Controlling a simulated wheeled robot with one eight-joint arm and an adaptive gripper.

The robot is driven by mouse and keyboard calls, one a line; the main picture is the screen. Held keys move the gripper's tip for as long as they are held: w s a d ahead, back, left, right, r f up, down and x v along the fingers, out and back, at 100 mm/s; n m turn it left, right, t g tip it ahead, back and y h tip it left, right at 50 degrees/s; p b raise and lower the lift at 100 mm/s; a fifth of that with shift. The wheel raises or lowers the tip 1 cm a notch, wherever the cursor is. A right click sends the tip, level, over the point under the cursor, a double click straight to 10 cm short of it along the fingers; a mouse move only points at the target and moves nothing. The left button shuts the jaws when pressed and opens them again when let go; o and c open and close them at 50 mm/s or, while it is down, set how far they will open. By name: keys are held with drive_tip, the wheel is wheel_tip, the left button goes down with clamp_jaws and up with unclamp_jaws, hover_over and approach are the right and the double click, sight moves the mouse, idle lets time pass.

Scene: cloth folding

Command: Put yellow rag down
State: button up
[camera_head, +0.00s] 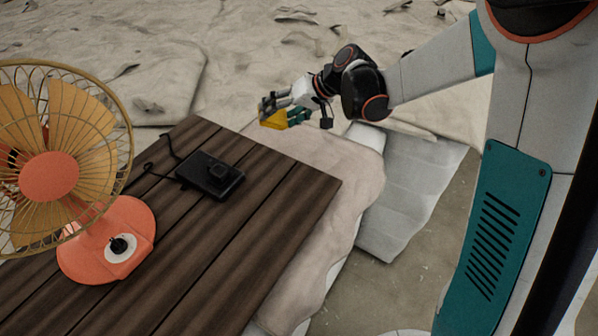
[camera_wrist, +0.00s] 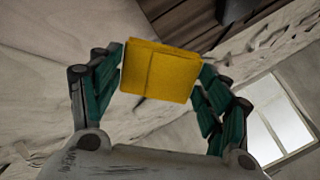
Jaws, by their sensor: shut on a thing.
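The yellow rag (camera_wrist: 160,72) is a small folded, blocky piece. It sits between the two green-padded fingers of my gripper (camera_wrist: 163,75) in the wrist view. In the head view the yellow rag (camera_head: 274,120) shows at the end of my gripper (camera_head: 272,112). My gripper is shut on it and holds it beyond the far edge of the dark wooden table (camera_head: 270,200). How high it is above the surface behind is hard to tell.
An orange fan (camera_head: 50,175) stands on the table's left side. A black device (camera_head: 209,174) with a cable lies near the table's far edge. The table's right part is bare. Pale, rumpled ground (camera_head: 240,60) lies behind, and a grey slab (camera_head: 410,190) lies to the right.

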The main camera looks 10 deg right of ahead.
drive_tip(key=s+d+r+n+g+h+p, duration=0.1)
drive_tip(key=s+r+n+g+h+p, duration=0.1)
drive_tip(key=s+r+n+h+p, duration=0.2)
drive_tip(key=s+d+r+n+g+h+p, duration=0.2)
drive_tip(key=s+r+n+h+p, duration=0.2)
drive_tip(key=s+r+p, duration=0.4)
drive_tip(key=s+p, duration=0.2)
drive_tip(key=s, duration=0.2)
drive_tip(key=shift+s, duration=0.4)
drive_tip(key=shift+f, duration=0.1)
wheel_tip(320, 180, down, 20)
drive_tip(key=b, duration=1.2)
drive_tip(key=shift+w, duration=0.1)
drive_tip(key=shift+d+r, duration=0.1)
drive_tip(key=shift+r, duration=0.1)
drive_tip(key=shift+c, duration=0.3)
drive_tip(key=o, duration=1)
drive_tip(key=shift+f, duration=0.1)
